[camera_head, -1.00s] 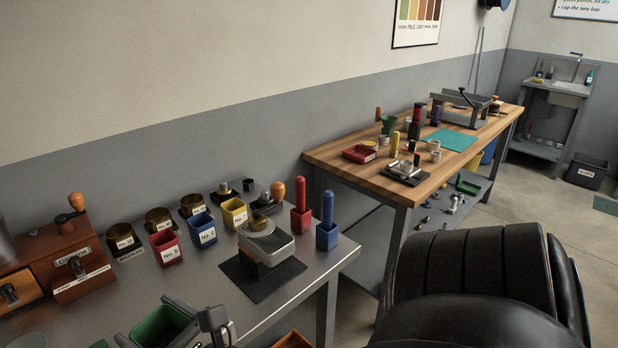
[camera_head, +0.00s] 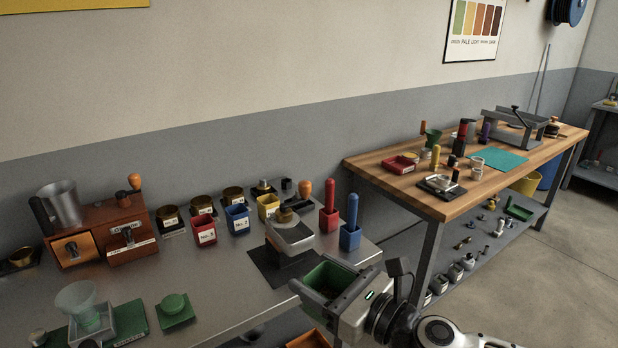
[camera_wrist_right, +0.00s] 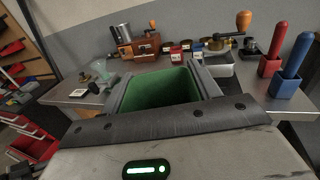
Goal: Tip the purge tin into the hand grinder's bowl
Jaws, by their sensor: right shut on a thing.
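The green purge tin (camera_head: 327,279) is held by my right gripper (camera_head: 335,296), with its open mouth facing up. The right wrist view shows its green inside wall (camera_wrist_right: 165,88) between the fingers; its floor is hidden there. What looks like the hand grinder (camera_head: 291,238) has a grey body, a brass bowl (camera_head: 286,215) on top and an orange-knobbed crank (camera_head: 305,188). It stands on a dark mat. The tin is in front of and slightly right of it, apart from it. My left gripper is not in view.
Red (camera_head: 329,216) and blue (camera_head: 350,236) holders with upright handles stand right of the grinder. A wooden drawer unit (camera_head: 100,230) and clear funnel (camera_head: 82,300) stand left. The steel table's front middle (camera_head: 215,305) is clear.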

